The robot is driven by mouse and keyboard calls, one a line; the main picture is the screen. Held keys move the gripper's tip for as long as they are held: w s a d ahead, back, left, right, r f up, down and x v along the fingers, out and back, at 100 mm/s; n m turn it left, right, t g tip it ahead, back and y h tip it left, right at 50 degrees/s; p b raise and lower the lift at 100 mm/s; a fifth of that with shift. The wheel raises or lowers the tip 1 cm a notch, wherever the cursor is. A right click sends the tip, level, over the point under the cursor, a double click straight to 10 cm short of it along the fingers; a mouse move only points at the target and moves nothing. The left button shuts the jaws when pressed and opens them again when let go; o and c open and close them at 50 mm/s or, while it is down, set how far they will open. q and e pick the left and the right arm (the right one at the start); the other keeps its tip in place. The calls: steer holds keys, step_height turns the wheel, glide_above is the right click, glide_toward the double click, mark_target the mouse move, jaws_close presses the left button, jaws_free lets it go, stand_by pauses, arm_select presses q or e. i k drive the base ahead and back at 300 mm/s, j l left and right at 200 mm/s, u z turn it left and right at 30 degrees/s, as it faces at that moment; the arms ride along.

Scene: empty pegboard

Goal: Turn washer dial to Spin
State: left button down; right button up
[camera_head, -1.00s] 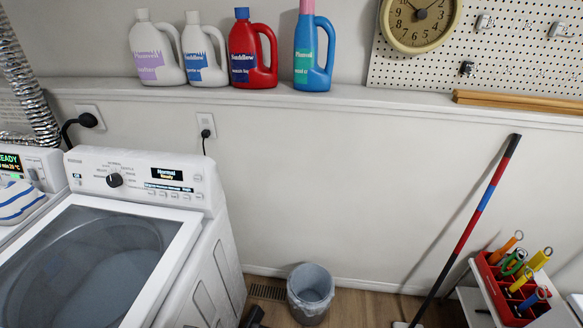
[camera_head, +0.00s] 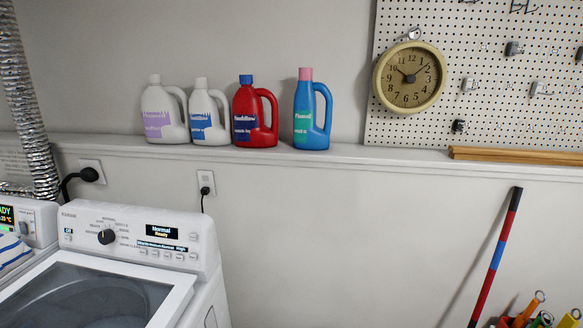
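The white washer (camera_head: 205,300) stands at the lower left with its glass lid shut. Its black dial (camera_head: 106,237) sits on the left part of the control panel (camera_head: 80,250), with small labels around it that are too small to read surely. The panel's screen (camera_head: 161,231) reads "Normal" and "Ready". Neither of my grippers shows in the head view, and nothing touches the dial.
Several detergent bottles (camera_head: 256,115) stand on the ledge (camera_head: 350,154) above the washer. A second appliance (camera_head: 38,222) with striped cloth is at the left. A broom handle (camera_head: 495,260) leans at the right, near handled tools (camera_head: 526,310).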

mark_target(107, 236)
steer(key=u, duration=1.4)
steer(key=z, duration=0.25)
steer(key=i+j+z, duration=0.2)
steer(key=j+z, duration=0.25)
steer(key=j, duration=0.75)
steer(key=j+z, duration=0.45)
steer(key=j, duration=0.8)
